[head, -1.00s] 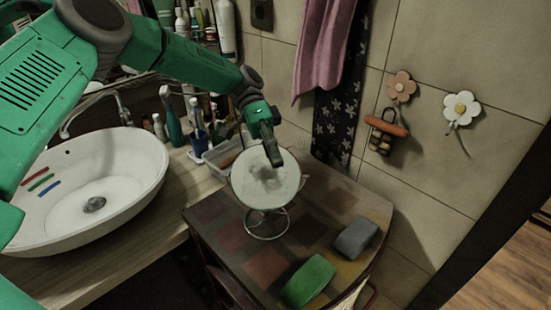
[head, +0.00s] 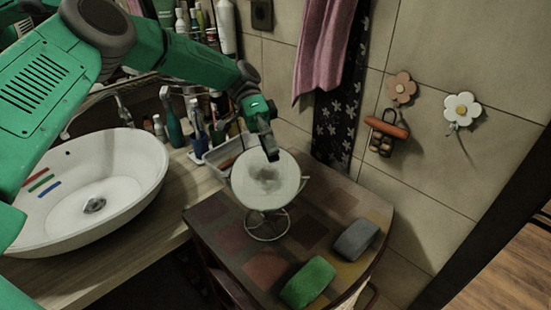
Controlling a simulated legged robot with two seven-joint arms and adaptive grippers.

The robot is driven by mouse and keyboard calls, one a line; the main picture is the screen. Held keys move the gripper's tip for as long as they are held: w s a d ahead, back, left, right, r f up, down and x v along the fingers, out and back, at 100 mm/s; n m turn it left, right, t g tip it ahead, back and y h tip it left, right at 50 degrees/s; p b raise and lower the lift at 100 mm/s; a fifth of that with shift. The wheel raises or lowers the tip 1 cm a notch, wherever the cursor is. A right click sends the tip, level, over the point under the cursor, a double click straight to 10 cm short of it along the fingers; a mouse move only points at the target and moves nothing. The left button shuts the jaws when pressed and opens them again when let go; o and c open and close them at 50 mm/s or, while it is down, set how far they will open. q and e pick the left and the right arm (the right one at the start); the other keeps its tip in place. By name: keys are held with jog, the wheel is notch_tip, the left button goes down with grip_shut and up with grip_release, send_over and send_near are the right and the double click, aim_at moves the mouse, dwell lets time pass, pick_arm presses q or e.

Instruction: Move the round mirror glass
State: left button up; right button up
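The round mirror glass (head: 262,192) is a pale disc on a wire stand (head: 268,225), which rests on the patchwork-topped cabinet. The disc is tilted, facing me. My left gripper (head: 271,154) reaches in from the upper left, with its tip at the upper part of the mirror, in front of or against it. I cannot tell whether it touches the mirror or whether its fingers are open or shut. My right gripper is not in view.
A white basin (head: 130,200) with colored marks sits on the wooden counter at left. Bottles and a tray (head: 222,156) stand behind the mirror. A green sponge (head: 308,282) and a grey one (head: 356,239) lie at the cabinet's front right. A tiled wall is behind.

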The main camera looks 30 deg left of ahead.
pick_arm(q)
jog(key=shift+v, duration=2.7)
jog(key=shift+w+f, duration=0.1)
jog(key=shift+f, duration=0.1)
